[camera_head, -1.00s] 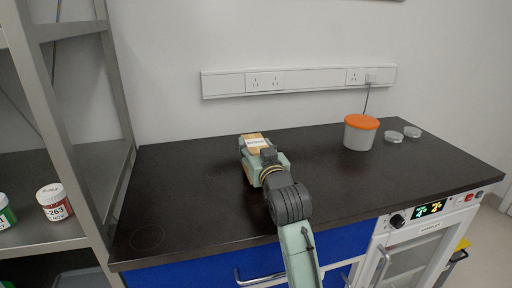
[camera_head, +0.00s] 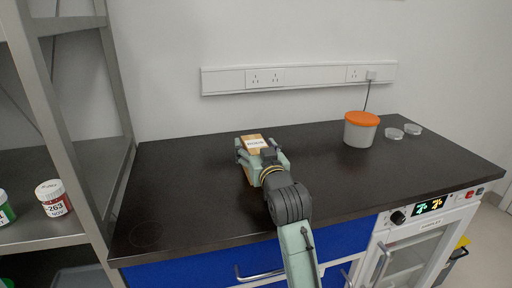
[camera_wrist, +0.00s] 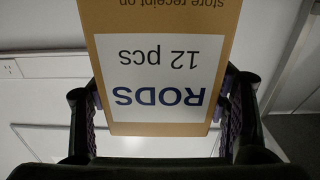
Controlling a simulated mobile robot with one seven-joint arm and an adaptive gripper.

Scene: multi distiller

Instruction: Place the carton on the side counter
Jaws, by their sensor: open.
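The carton (camera_head: 254,143) is a small brown box with a white label, on the dark counter (camera_head: 190,182) near its middle. In the wrist view the carton (camera_wrist: 160,75) fills the upper middle, its label reading "RODS 12 pcs" upside down. My gripper (camera_head: 262,153) reaches over the counter at the carton. In the wrist view its two fingers (camera_wrist: 160,118) stand open on either side of the carton, with a narrow gap visible at the sides. The carton's lower part is partly hidden by my gripper in the head view.
A white tub with an orange lid (camera_head: 361,129) and two clear dishes (camera_head: 403,132) stand at the back right. A metal shelf (camera_head: 68,130) with labelled jars (camera_head: 53,198) is at the left. A wall socket strip (camera_head: 300,78) runs behind. The counter's left half is clear.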

